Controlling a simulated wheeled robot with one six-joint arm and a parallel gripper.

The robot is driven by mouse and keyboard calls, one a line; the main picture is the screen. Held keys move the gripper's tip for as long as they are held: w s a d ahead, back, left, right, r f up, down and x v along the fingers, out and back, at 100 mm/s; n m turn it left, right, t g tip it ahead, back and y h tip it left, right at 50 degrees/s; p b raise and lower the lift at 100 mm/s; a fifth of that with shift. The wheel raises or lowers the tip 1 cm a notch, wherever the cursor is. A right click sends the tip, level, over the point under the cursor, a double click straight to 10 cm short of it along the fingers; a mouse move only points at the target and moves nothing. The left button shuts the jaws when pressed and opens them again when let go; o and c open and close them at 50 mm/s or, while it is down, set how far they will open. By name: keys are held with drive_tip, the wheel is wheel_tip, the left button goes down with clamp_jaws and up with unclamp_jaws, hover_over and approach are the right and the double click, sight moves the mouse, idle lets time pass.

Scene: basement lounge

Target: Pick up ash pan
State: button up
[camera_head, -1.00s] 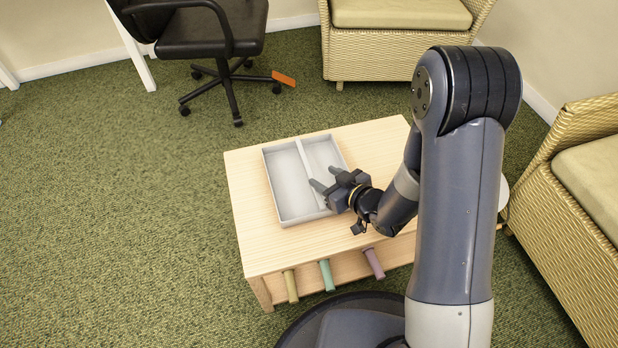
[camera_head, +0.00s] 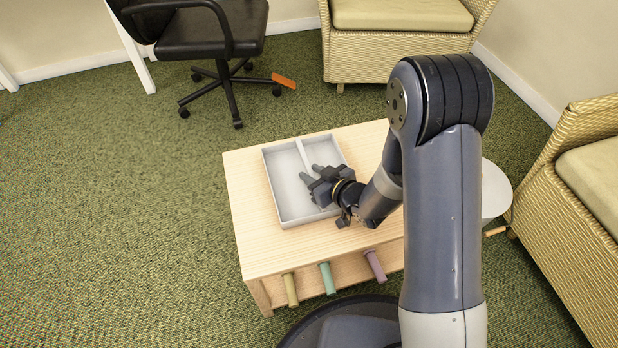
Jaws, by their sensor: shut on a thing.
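A light grey, shallow rectangular pan (camera_head: 283,184) with a divider lies on the wooden table; I take it as the ash pan. The gripper body hides the near part of the divider and of the right compartment. The pan appears flat on the table.
The low wooden table (camera_head: 247,208) has yellow, green (camera_head: 327,278) and purple handle-like pieces sticking out below its front edge. A white round object (camera_head: 495,190) is partly hidden behind my arm. Wicker armchairs (camera_head: 575,215) and a black office chair (camera_head: 212,35) stand around. Carpet at left is clear.

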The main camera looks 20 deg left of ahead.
clamp_jaws()
idle(0.4)
